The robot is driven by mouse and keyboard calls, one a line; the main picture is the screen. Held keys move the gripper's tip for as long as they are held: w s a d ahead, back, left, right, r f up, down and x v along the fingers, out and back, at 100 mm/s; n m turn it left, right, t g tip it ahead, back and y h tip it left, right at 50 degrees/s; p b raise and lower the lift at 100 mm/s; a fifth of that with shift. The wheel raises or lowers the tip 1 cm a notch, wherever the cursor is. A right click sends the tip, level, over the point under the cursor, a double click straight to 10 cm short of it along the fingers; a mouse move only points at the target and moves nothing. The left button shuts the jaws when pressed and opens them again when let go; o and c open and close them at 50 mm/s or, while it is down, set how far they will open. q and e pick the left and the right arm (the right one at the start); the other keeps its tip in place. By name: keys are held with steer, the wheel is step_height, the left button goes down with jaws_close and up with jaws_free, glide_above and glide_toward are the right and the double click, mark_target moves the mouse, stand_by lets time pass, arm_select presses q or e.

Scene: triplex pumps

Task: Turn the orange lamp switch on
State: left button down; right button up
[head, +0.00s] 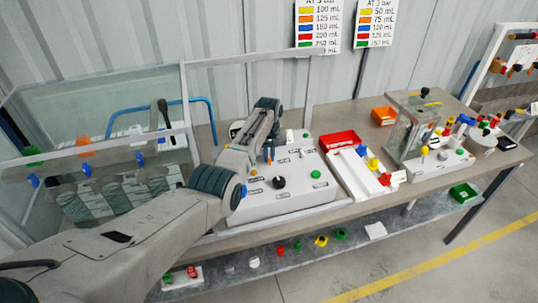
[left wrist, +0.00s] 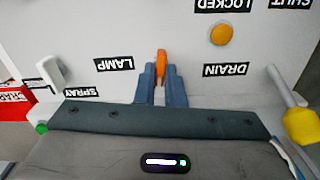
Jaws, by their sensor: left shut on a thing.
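The orange lamp switch (left wrist: 161,62) stands out from the white panel, just beside the LAMP label (left wrist: 114,65) in the left wrist view. My left gripper (left wrist: 161,84) has its two blue-grey fingers shut on the switch, and they hide its lower part. In the head view my left gripper (head: 268,152) reaches over the back part of the white control box (head: 295,200), where the switch is small and partly hidden. I cannot tell whether the lamp is lit. My right gripper is not in view.
A round orange button (left wrist: 221,34) sits near the LOCKED label. A white lever (left wrist: 50,70) and a yellow knob (left wrist: 300,125) flank the gripper. A black knob (head: 279,183) and green button (head: 316,174) are on the box. A red tray (head: 340,140) stands behind right.

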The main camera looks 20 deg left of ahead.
arm_select(q)
steer(key=m, duration=0.2)
steer(key=shift+r+m+p, duration=0.1)
steer(key=shift+m+p, duration=0.2)
steer(key=m, duration=0.3)
steer(key=shift+d+m+p, duration=0.1)
steer(key=shift+m+p, duration=0.2)
steer(key=m, duration=0.2)
steer(key=shift+m, duration=0.3)
steer(key=shift+m+p, duration=0.3)
steer(key=shift+m, duration=0.3)
steer(key=c, duration=1.5)
jaws_free()
